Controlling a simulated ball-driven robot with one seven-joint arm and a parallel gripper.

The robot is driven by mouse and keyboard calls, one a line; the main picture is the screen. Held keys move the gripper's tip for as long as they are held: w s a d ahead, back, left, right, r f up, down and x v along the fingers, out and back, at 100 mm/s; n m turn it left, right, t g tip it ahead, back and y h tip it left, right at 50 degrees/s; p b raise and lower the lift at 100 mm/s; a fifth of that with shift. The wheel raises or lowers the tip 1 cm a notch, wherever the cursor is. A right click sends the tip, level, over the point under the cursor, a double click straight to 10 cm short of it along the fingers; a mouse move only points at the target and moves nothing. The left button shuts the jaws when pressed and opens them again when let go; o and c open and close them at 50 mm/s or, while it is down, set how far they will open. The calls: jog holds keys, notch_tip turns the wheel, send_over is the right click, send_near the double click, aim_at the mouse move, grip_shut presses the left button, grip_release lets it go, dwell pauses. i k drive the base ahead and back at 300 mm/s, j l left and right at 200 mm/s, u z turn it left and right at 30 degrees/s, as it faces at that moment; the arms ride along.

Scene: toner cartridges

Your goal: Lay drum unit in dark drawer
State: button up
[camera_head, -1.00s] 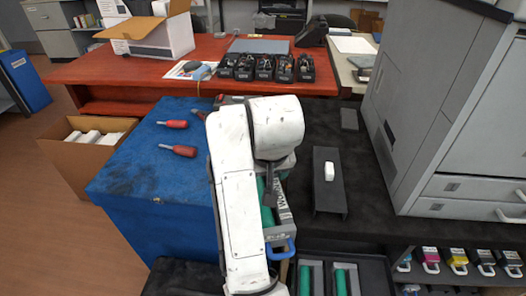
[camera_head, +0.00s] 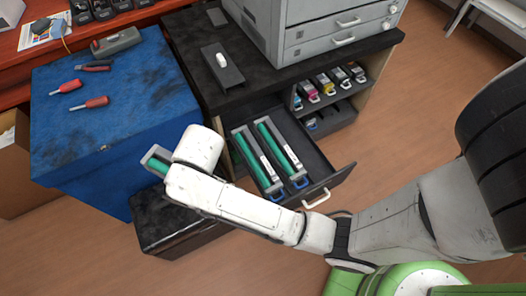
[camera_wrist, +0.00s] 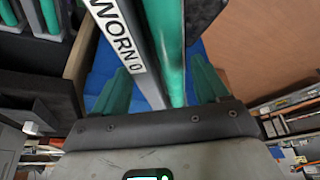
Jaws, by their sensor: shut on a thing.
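My gripper (camera_wrist: 162,88) is shut on a drum unit (camera_wrist: 164,35), which has a green roller and a grey frame with a label reading "WORN". In the head view, the end of this drum unit (camera_head: 155,161) shows beside my wrist, above the gap between the blue cabinet and the drawer; my arm hides the rest and the gripper. The dark drawer (camera_head: 325,172) is pulled open to the right of it. Two green-rolled drum units (camera_head: 257,160) (camera_head: 278,147) lie side by side in the drawer, with blue handles at the near end.
A blue cabinet (camera_head: 95,135) with screwdrivers (camera_head: 95,102) on top stands left. A black box (camera_head: 165,225) sits low in front of it. Cartridges (camera_head: 325,84) fill a shelf on the right.

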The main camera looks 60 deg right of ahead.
aim_at(302, 151)
jog(key=i+j, duration=0.2)
jog(key=j, duration=0.2)
jog(key=i+j, duration=0.2)
jog(key=j, duration=0.2)
jog(key=i+j, duration=0.2)
jog(key=j, duration=0.2)
jog(key=i+j, duration=0.2)
jog(key=j, duration=0.25)
jog(key=i+j+z, duration=0.1)
jog(key=j, duration=0.25)
jog(key=i+j+z, duration=0.15)
jog(key=j, duration=0.2)
jog(key=i+j+z, duration=0.1)
jog(key=j, duration=0.3)
jog(key=i+j+z, duration=0.1)
jog(key=j, duration=0.3)
jog(key=i+z, duration=0.15)
jog(key=z, duration=1.5)
jog(key=i+z, duration=0.3)
jog(key=i, duration=0.7)
